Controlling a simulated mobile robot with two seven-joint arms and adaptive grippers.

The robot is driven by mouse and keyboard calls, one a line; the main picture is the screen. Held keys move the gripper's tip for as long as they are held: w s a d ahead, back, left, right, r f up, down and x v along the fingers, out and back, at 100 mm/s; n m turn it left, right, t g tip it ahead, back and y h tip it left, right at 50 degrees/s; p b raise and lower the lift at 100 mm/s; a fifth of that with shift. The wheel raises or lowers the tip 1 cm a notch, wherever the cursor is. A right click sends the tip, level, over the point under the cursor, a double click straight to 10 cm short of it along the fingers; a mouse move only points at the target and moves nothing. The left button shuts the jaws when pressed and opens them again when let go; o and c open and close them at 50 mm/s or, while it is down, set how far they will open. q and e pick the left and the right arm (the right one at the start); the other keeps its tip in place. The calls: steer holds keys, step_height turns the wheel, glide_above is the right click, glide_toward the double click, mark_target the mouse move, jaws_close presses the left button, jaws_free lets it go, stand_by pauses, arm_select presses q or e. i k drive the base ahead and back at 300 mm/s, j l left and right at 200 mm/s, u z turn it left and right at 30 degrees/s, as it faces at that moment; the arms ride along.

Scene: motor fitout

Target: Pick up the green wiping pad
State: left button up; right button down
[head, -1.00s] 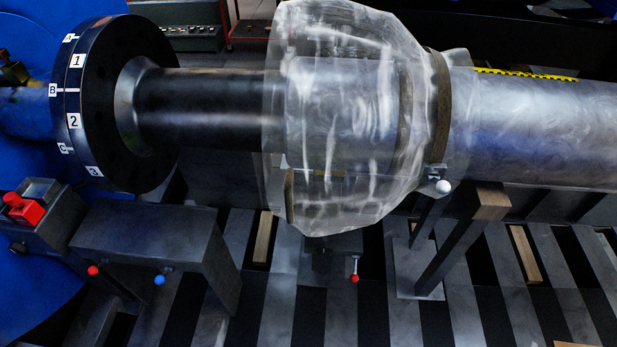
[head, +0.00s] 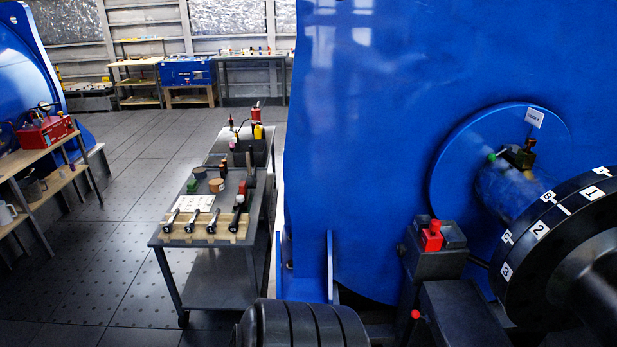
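A small green block (head: 192,186), which looks like the green wiping pad, lies on the top of a dark grey cart (head: 176,238) left of the middle in the head view. It sits at the cart's left edge, beside a round tan item (head: 217,185). It is too small to make out in detail. Neither of my grippers shows in the head view. A dark rounded part at the bottom looks like one of my arm links.
The cart also bears several dark-handled tools on a tan holder (head: 203,236), a white sheet (head: 194,203) and bottles. A large blue motor housing (head: 375,130) stands right of the cart. A wooden shelf (head: 40,198) is at left. Open floor (head: 120,240) lies between.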

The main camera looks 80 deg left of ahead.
mark_target(193, 186)
steer(key=u, duration=3.45)
steer(key=i+l, duration=0.1)
steer(key=i, duration=0.25)
steer(key=u, duration=0.05)
